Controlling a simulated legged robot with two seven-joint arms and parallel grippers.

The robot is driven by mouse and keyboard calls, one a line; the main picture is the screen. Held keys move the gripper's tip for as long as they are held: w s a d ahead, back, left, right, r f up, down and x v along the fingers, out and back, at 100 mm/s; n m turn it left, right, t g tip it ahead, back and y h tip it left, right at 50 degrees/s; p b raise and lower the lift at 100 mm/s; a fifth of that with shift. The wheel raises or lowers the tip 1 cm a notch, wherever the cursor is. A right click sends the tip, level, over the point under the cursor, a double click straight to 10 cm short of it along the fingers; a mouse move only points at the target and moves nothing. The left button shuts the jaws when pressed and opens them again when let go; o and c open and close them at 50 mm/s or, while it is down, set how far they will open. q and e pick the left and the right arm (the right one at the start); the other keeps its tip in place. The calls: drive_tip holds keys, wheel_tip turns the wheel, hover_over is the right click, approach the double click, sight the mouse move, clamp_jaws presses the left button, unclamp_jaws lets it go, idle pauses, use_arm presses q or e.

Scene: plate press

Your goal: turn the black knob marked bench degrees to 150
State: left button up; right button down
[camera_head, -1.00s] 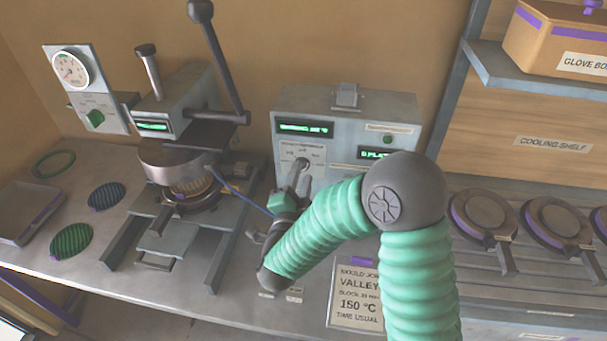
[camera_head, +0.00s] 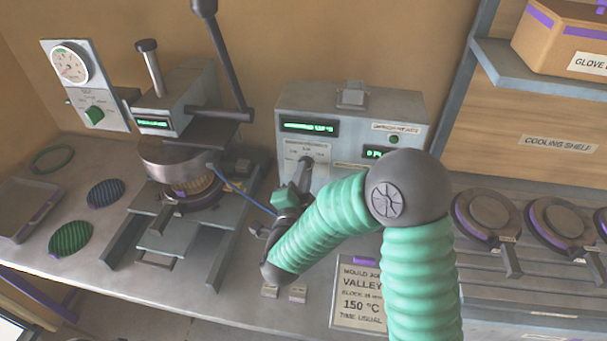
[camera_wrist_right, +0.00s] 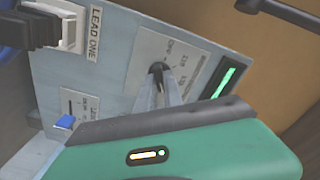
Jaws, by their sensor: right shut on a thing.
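The black knob (camera_wrist_right: 156,69) sits on a pale dial plate on the front of the grey control box (camera_head: 350,102). In the right wrist view the plate has small printed marks around the knob, too small to read surely. My right gripper (camera_head: 304,168) reaches the knob from the front and is shut on it; its fingers (camera_wrist_right: 160,88) also show in the right wrist view. The fingers hide part of the knob, so its exact setting cannot be told. A green-lit display (camera_head: 309,127) is above the dial, its text blurred. My left gripper is not in view.
A press (camera_head: 180,150) with a raised lever stands left of the box, and a blue cable runs between them. A card (camera_head: 358,292) reading 150 °C lies in front. Round moulds (camera_head: 487,217) sit at the right. A shelf (camera_head: 540,84) hangs above them.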

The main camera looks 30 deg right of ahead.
drive_tip(key=shift+s+f, duration=0.1)
drive_tip(key=shift+f, duration=0.15)
drive_tip(key=shift+n, duration=0.3)
drive_tip(key=shift+a+n, duration=0.1)
drive_tip(key=shift+n, duration=1)
drive_tip(key=c, duration=1.8)
unclamp_jaws()
drive_tip(key=o, duration=0.3)
drive_tip(key=shift+o, duration=0.2)
drive_tip(key=shift+r, duration=0.1)
